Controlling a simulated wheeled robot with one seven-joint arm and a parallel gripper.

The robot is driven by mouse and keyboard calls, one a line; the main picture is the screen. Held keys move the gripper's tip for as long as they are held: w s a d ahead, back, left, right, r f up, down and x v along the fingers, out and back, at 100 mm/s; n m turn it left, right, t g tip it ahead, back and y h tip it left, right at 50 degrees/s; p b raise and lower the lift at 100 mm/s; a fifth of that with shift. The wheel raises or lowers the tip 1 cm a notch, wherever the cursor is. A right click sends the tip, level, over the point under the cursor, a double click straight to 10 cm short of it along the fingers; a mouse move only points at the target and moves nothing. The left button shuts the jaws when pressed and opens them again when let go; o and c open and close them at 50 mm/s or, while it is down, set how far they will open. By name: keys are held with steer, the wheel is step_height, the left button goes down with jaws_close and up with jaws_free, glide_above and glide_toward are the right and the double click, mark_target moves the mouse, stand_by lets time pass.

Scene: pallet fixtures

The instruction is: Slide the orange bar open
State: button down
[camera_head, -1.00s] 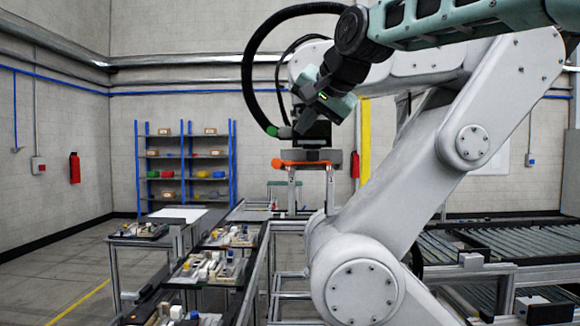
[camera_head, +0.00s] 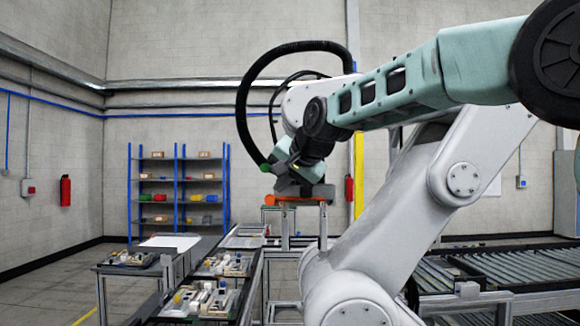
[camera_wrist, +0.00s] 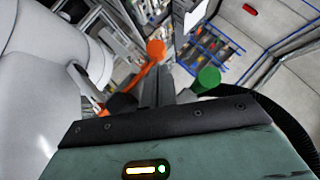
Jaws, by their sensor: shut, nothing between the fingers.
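The orange bar (camera_head: 303,199) lies level across the top of a metal frame with upright posts, right of centre in the head view. Its round orange knob (camera_head: 269,199) is at the left end. In the wrist view the bar (camera_wrist: 127,83) runs slantwise up to its knob (camera_wrist: 155,47). My gripper (camera_head: 303,186) is tilted just above the bar in the head view. Its fingers are shut and hold nothing. In the wrist view the dark fingers (camera_wrist: 162,92) show right of the bar. I cannot tell whether they touch it.
Tables with trays of small parts (camera_head: 205,300) stand left of the frame. A blue shelf rack (camera_head: 180,190) stands at the back wall. A roller conveyor (camera_head: 500,270) is on the right, behind my arm. Open floor lies at the left.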

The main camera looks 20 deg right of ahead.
steer(key=shift+w+a+f, duration=0.15)
steer(key=shift+w+f, duration=0.25)
steer(key=shift+w, duration=0.2)
steer(key=shift+w+a+p, duration=0.2)
steer(key=shift+a, duration=0.4)
steer(key=shift+w+a+p, duration=0.15)
steer(key=shift+a+p, duration=0.05)
steer(key=shift+a, duration=0.35)
